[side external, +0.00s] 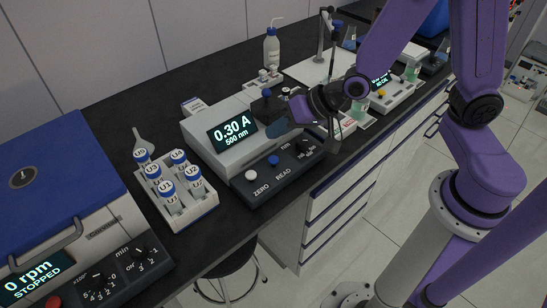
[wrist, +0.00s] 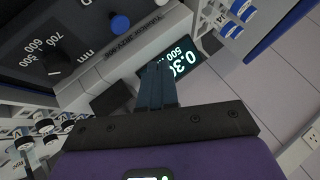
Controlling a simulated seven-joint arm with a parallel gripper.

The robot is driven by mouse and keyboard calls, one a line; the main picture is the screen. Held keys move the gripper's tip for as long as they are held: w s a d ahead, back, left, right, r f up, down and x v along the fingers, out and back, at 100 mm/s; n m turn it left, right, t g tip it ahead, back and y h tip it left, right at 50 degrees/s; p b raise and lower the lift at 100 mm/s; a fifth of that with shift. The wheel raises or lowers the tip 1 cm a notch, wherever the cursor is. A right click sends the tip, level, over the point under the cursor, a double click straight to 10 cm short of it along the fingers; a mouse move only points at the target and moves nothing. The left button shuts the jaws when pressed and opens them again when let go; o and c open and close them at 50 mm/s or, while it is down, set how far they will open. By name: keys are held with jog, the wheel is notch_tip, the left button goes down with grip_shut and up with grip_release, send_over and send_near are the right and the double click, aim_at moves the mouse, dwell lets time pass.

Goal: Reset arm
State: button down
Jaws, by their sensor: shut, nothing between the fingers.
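My gripper (side external: 277,129) is shut and empty, with its blue-grey fingers together. It hovers in front of the spectrophotometer (side external: 199,142), just right of the lit display (side external: 231,131), which reads 0.30 A, 500 nm. In the wrist view the closed fingers (wrist: 157,70) partly cover that display (wrist: 187,57). My purple arm reaches in from the right. I cannot tell how far the fingertips are from the housing. The ZERO button (side external: 251,175), READ button (side external: 273,160) and nm knob (side external: 304,146) are on the sloped panel below.
A rack (side external: 192,213) of blue-capped tubes stands left of the spectrophotometer. A centrifuge (side external: 62,205) reading 0 rpm STOPPED is at the far left. A wash bottle (side external: 271,48) stands behind. A hot-plate-like device (side external: 394,95) is at right.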

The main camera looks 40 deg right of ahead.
dwell(0.3)
jog(key=s+d+r+n+g+h, duration=0.1)
jog(key=s+d+r+n+g, duration=0.15)
jog(key=s+n+g, duration=0.75)
jog(key=s+d+r+n+t+h, duration=0.2)
jog(key=s+d+r+n+h, duration=0.2)
jog(key=s+d, duration=0.4)
jog(key=s, duration=0.4)
jog(key=shift+d+t, duration=0.25)
jog(key=shift+t, duration=0.15)
dwell(1.6)
